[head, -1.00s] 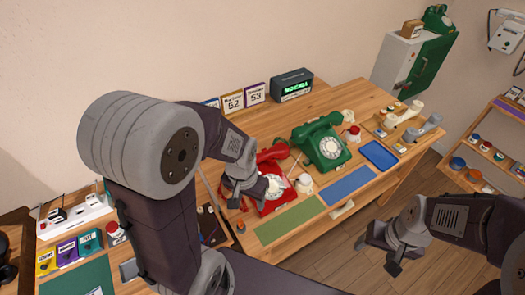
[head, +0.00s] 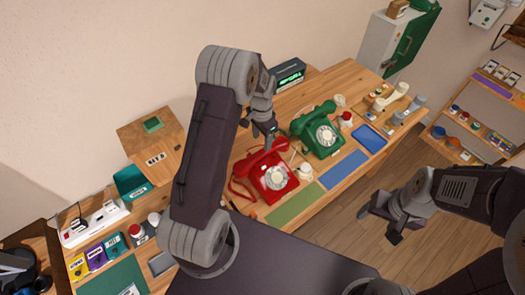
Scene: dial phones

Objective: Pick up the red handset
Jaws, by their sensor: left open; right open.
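The red phone (head: 273,181) sits on the wooden table, with its dial facing me. Its red handset (head: 259,158) lies across the top, on the cradle. My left gripper (head: 268,138) is open, just above and behind the handset near its right half; I cannot tell whether it touches it. The fingertips are small and partly hard to make out. My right gripper (head: 380,225) is open and empty, over the floor at the right, away from the table.
A green phone (head: 318,133) stands right of the red one. A green mat (head: 296,206), a blue mat (head: 343,170) and a blue tray (head: 369,138) lie along the front. A white jar (head: 304,171) stands beside the red phone. A digital clock (head: 288,74) is behind.

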